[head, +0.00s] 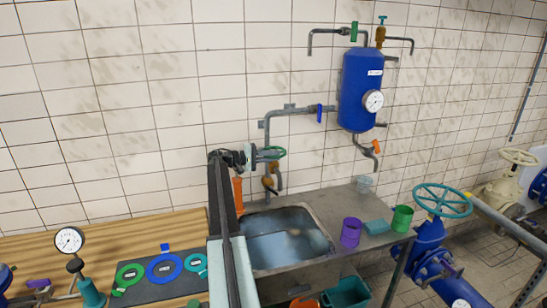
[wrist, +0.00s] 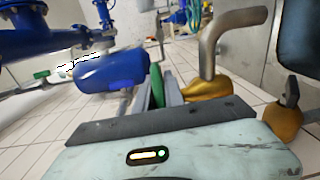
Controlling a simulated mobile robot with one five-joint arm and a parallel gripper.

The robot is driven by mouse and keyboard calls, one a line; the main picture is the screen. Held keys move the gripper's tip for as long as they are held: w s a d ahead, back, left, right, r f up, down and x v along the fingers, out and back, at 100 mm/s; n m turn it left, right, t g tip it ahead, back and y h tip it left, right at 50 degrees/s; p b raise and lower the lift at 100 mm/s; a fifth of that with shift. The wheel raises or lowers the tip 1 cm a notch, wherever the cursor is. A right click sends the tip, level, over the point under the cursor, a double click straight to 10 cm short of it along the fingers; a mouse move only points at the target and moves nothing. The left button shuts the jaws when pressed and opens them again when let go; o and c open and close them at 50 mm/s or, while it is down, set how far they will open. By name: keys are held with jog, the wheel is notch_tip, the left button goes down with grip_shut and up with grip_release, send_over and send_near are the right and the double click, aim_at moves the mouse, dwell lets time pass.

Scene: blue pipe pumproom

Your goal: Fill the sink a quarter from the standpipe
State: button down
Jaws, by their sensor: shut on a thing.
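The standpipe has a green handwheel (head: 271,153) and a brass tap with a grey spout (head: 278,180) hanging over the back of the sink. The steel sink (head: 322,228) is set in the bench; a bluish sheen (head: 290,245) shows inside, but I cannot tell its water level. My gripper (head: 252,157) is at the handwheel, coming from the left, and is shut on it. In the wrist view the handwheel (wrist: 157,86) shows edge-on between the grey fingers, beside the grey spout (wrist: 212,45) and brass body (wrist: 210,108). I see no clear stream from the spout.
A blue tank (head: 360,85) with a gauge hangs on the wall at right. A purple cup (head: 350,232), a green cup (head: 402,218) and a clear cup (head: 364,184) stand right of the sink. My arm crosses the sink's left side. A teal bin (head: 346,293) is below.

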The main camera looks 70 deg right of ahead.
jog(key=shift+s, duration=0.15)
jog(key=c, duration=1.5)
grip_release()
jog(key=shift+o, duration=0.2)
jog(key=v, duration=0.7)
jog(key=shift+w+a, duration=0.25)
jog(key=shift+w, duration=0.1)
